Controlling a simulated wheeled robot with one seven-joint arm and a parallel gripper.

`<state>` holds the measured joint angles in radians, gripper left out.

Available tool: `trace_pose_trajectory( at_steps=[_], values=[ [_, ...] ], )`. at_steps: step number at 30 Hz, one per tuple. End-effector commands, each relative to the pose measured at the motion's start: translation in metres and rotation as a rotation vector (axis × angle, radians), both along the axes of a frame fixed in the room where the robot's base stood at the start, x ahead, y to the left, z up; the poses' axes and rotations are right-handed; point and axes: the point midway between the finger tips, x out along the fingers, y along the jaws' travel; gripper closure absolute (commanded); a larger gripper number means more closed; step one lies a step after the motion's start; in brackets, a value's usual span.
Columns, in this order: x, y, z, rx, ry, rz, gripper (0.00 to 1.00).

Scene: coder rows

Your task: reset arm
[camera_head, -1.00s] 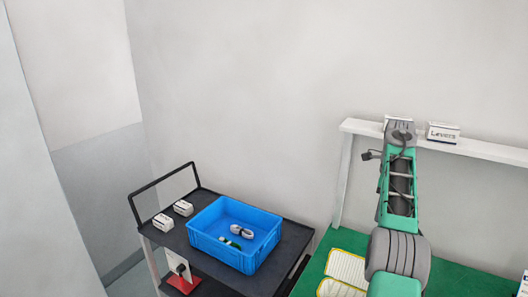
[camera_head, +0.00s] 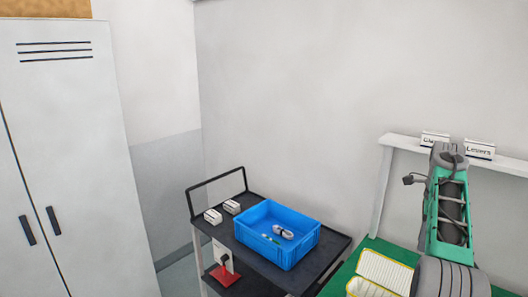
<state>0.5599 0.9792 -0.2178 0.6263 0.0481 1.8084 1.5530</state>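My arm, green and grey, stands raised at the right of the head view, in front of the white shelf (camera_head: 400,146). Its far end is a grey joint, with a small dark part sticking out to the left. I cannot make out any gripper fingers; the arm's own links or the picture's limits hide them. Nothing can be seen held.
A black cart (camera_head: 324,262) carries a blue bin (camera_head: 277,248) with a few small items in it and two small white boxes beside it. Yellow-edged trays (camera_head: 385,271) lie on the green table (camera_head: 400,250) near my arm. A white locker (camera_head: 62,150) stands at left.

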Motion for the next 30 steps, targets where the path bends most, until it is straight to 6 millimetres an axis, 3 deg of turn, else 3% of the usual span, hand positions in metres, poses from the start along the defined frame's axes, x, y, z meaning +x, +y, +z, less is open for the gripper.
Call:
trace_pose_trajectory(
  at_steps=[8, 14, 20, 24, 30],
  values=[
    [0.003, 0.051, 0.025, -0.034, -0.057, 0.289, 0.70],
    [-0.013, 0.115, 0.040, -0.078, -0.115, 0.638, 0.70],
    [-0.069, 0.208, 0.029, -0.164, -0.193, 1.172, 0.70],
    [-0.126, 0.263, -0.004, -0.242, -0.239, 1.552, 0.70],
    [-0.197, 0.312, -0.069, -0.358, -0.285, 1.995, 0.70]
  ],
)
